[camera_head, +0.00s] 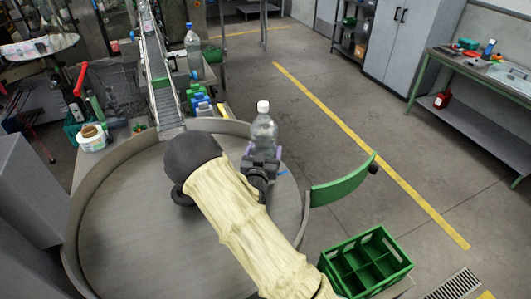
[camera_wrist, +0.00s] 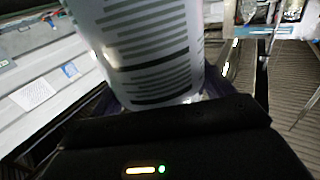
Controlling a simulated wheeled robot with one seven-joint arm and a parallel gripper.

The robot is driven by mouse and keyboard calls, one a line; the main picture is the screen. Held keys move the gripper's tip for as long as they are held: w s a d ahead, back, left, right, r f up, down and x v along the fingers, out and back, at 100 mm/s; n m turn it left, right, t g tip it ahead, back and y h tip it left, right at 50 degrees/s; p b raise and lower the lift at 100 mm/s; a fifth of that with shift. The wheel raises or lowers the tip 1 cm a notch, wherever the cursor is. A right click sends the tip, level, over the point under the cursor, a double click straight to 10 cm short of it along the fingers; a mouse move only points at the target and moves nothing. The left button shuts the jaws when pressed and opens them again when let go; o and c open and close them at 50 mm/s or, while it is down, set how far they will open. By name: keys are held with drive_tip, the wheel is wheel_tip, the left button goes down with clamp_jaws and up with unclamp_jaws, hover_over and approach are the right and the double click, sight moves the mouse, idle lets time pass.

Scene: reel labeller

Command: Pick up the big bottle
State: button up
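A big clear bottle (camera_head: 264,129) with a white cap stands roughly upright at the right part of the round table (camera_head: 130,245). My gripper (camera_head: 262,154) is at its lower part, with purple finger pads close against both sides, and looks shut on it. In the wrist view the bottle (camera_wrist: 155,50) fills the space between the fingers (camera_wrist: 158,103), and its printed label faces the camera. The bottle's base is hidden behind my gripper, so I cannot tell whether it touches the table.
Another clear bottle (camera_head: 193,52) with a blue cap stands beside the conveyor (camera_head: 160,85). Several small bottles (camera_head: 198,101) sit near the conveyor's end. A green guard (camera_head: 343,184) and a green divided crate (camera_head: 366,263) are at the right. The floor beyond is clear.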

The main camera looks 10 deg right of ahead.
sight(264, 125)
drive_tip(key=c, duration=1.1)
drive_tip(key=shift+w+d+r, duration=0.1)
drive_tip(key=shift+r, duration=0.05)
drive_tip(key=shift+c, duration=0.4)
drive_tip(key=shift+r, duration=0.15)
drive_tip(key=shift+r+b, duration=2.05)
drive_tip(key=shift+r, duration=2.85)
